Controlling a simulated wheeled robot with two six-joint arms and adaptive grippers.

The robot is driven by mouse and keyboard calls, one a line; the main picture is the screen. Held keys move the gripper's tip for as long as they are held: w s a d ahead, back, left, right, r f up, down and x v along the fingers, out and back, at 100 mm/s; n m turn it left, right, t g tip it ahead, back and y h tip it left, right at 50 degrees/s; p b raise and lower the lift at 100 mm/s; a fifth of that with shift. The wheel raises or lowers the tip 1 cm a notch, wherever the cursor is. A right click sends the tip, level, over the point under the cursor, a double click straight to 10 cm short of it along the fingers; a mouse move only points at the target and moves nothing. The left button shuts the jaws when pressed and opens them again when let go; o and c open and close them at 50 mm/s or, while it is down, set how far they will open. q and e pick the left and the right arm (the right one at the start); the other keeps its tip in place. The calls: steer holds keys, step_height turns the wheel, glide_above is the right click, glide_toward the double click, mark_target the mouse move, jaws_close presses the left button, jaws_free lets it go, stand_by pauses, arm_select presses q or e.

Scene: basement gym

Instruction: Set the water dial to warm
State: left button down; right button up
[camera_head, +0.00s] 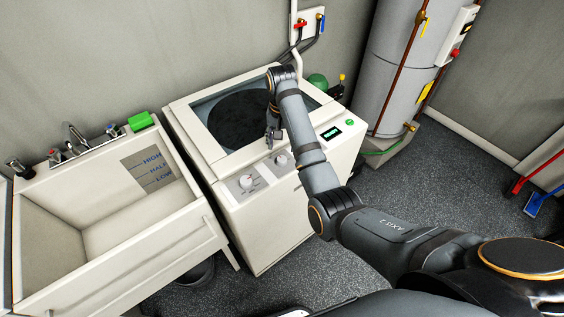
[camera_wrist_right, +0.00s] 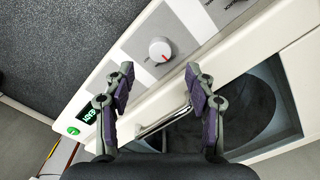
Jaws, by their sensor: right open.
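The white washer has two round white dials on grey panels along its front control strip. The near-left dial (camera_head: 246,181) has printed marks around it, too small to read. The other dial (camera_head: 281,159) is closer to the display; in the right wrist view this dial (camera_wrist_right: 160,49) shows a red pointer line. I cannot tell from the labels which one is the water dial. My right gripper (camera_head: 272,140) is above the washer's front top edge, just behind the second dial. In the wrist view its fingers (camera_wrist_right: 159,72) are open and empty, with the dial just beyond and between the tips, apparently untouched.
The washer's lid (camera_head: 235,115) has a dark window, and a handle bar (camera_wrist_right: 163,122) lies below the fingers. A lit green display (camera_head: 331,133) and green button (camera_head: 350,122) are at right. A utility sink (camera_head: 120,235) stands left; a water heater (camera_head: 395,70) stands right.

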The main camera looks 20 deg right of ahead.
mark_target(282, 159)
step_height(282, 159, down, 5)
steer(key=b, duration=0.3)
steer(key=shift+r, duration=0.1)
steer(key=shift+f, duration=0.95)
steer(key=c, duration=1.1)
arm_select(q)
step_height(282, 159, down, 4)
steer(key=shift+r+p, duration=0.1)
steer(key=shift+p, duration=0.25)
arm_select(e)
steer(key=shift+c, duration=0.2)
